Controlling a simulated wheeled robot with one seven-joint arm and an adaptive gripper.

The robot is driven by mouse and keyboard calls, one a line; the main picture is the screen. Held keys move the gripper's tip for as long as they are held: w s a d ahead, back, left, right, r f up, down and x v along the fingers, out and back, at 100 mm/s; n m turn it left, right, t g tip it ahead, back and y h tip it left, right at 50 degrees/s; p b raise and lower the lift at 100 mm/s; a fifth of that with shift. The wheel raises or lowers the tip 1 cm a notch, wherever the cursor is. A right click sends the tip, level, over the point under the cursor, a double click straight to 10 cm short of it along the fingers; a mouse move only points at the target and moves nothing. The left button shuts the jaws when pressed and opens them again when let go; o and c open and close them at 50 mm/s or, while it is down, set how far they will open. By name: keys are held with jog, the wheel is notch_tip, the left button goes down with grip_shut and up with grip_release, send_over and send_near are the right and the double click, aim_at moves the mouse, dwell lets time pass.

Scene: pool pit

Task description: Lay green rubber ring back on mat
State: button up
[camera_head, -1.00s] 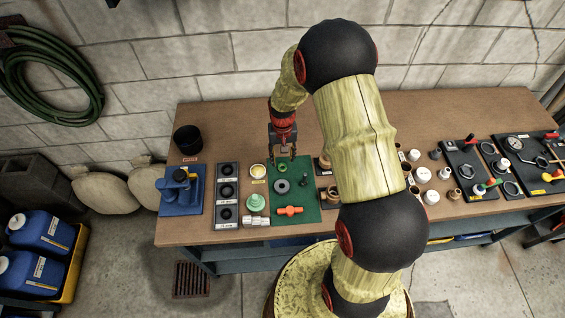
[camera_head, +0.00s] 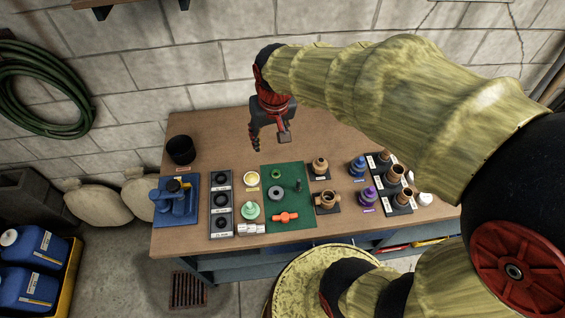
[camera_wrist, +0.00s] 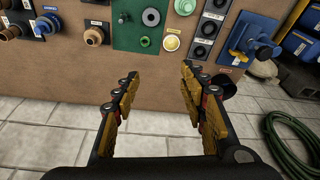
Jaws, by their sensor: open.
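The green rubber ring (camera_head: 276,174) lies flat on the dark green mat (camera_head: 303,211), near its far edge in the head view. It also shows in the wrist view (camera_wrist: 145,41), on the mat's near part, with nothing gripping it. My gripper (camera_head: 270,141) is open and empty, raised above the far side of the bench, clear of the ring. In the wrist view the spread fingers (camera_wrist: 158,74) have only bench edge and floor between them. A grey ring (camera_head: 275,192), a dark upright part (camera_head: 298,186) and an orange fitting (camera_head: 285,217) also rest on the mat.
Left of the mat are a yellow-filled dish (camera_head: 251,179), a pale green part (camera_head: 250,210) and a black socket block (camera_head: 221,181). Brass fittings (camera_head: 327,199) stand right of it. The back of the bench (camera_head: 215,145) has free room.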

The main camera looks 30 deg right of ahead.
jog(key=s+a+r+n+t, duration=0.1)
jog(key=s+a+r, duration=0.1)
jog(key=s+r, duration=0.2)
jog(key=s+a+r+n+t, duration=0.1)
jog(key=s+r, duration=0.3)
jog(key=s, duration=0.6)
jog(key=shift+s+a+t, duration=0.2)
jog(key=shift+a+t, duration=0.1)
jog(key=shift+a, duration=0.2)
jog(key=shift+f, duration=0.1)
notch_tip(320, 180, down, 10)
jog(key=b, duration=1)
